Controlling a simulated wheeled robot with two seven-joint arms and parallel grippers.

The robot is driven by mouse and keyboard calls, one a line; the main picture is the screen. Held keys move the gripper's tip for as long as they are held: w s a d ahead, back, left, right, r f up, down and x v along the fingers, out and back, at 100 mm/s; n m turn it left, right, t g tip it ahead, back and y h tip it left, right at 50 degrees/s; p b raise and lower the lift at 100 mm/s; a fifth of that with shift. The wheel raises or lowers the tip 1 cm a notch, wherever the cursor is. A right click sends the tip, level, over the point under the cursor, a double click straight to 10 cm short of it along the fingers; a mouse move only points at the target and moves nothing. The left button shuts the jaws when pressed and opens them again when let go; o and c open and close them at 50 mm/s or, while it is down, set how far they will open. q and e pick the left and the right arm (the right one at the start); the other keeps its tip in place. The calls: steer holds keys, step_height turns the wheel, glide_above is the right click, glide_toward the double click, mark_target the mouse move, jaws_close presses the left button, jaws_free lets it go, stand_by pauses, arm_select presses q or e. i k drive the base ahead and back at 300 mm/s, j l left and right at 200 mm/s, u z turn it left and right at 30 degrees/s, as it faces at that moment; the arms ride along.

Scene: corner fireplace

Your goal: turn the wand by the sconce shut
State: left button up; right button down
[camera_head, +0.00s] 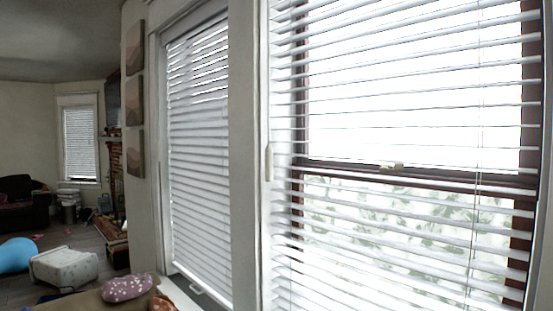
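A short pale upright piece that looks like a blind wand's handle (268,162) hangs at the left edge of the near window blind (400,120). The slats of this near blind are open, with bright daylight and greenery showing between them. The narrower blind (199,150) to its left has slats tilted much nearer to shut, with some gaps near the top. I cannot make out a sconce in this view. Neither of my grippers is in view.
A pale wall post (245,150) stands between the two windows. Three small pictures (134,100) hang on the wall further left. A spotted pink cushion (128,288) lies at the bottom. A white ottoman (63,267) and a blue ball (16,254) are on the floor.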

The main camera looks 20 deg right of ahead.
mark_target(268, 150)
steer(key=j, duration=0.25)
steer(key=i+j, duration=0.15)
steer(key=j, duration=0.15)
steer(key=z, duration=1.6)
